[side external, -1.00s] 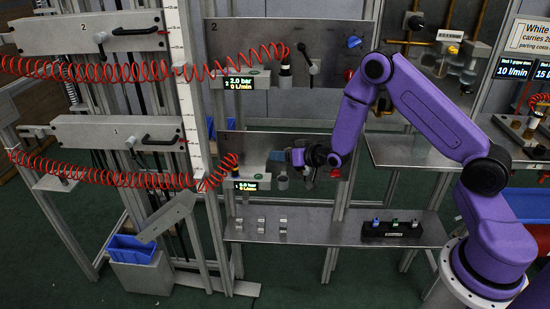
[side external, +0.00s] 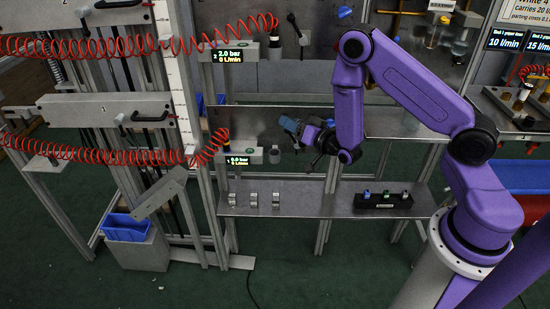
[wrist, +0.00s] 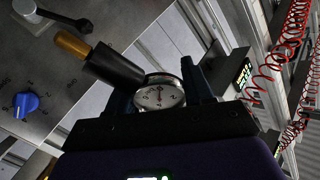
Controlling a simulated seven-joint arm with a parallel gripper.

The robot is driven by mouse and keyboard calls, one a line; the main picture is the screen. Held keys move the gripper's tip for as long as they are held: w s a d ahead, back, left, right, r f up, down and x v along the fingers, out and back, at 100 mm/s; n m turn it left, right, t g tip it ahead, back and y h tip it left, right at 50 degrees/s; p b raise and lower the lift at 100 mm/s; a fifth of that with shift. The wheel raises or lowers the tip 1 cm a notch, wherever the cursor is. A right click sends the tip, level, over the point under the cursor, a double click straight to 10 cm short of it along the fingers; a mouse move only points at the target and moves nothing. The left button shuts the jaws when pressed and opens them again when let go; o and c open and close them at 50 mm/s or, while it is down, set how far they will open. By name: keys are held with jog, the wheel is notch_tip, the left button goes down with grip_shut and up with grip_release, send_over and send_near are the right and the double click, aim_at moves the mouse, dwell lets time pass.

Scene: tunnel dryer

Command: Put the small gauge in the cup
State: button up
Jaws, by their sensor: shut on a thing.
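In the wrist view my gripper (wrist: 161,86) is shut on a small round gauge (wrist: 159,97) with a white dial and metal rim. The dial faces the wrist camera. In the side view my gripper (side external: 291,126) is in front of the lower panel and points up and to the left; the gauge is too small to tell there. A small grey cup-like cylinder (side external: 274,155) shows below and left of my gripper, beside the lower display. I cannot tell for certain that it is the cup. A dark cylinder with an orange-brown end (wrist: 112,66) shows near the gauge in the wrist view.
A metal shelf (side external: 325,205) below carries several small clips and a black block (side external: 383,201) with coloured tops. Red coiled hoses (side external: 110,156) hang at the left. A blue bin (side external: 125,228) stands lower left. A blue knob (wrist: 26,104) shows on the panel in the wrist view.

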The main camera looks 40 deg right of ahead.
aim_at(271, 129)
jog(key=shift+s+d+r+m+t+h, duration=0.3)
jog(key=shift+s+r+m+t+h, duration=0.4)
jog(key=shift+s+m+t, duration=0.4)
jog(key=w+f, duration=0.3)
jog(key=w, duration=0.1)
jog(key=w+d+f, duration=0.1)
jog(key=w+f, duration=0.2)
jog(key=w, duration=0.2)
jog(key=w+f, duration=0.4)
jog(key=w, duration=0.1)
jog(key=shift+w+d, duration=0.1)
jog(key=shift+d, duration=0.05)
jog(key=shift+f, duration=1.45)
jog(key=shift+f, duration=0.1)
jog(key=o, duration=1.2)
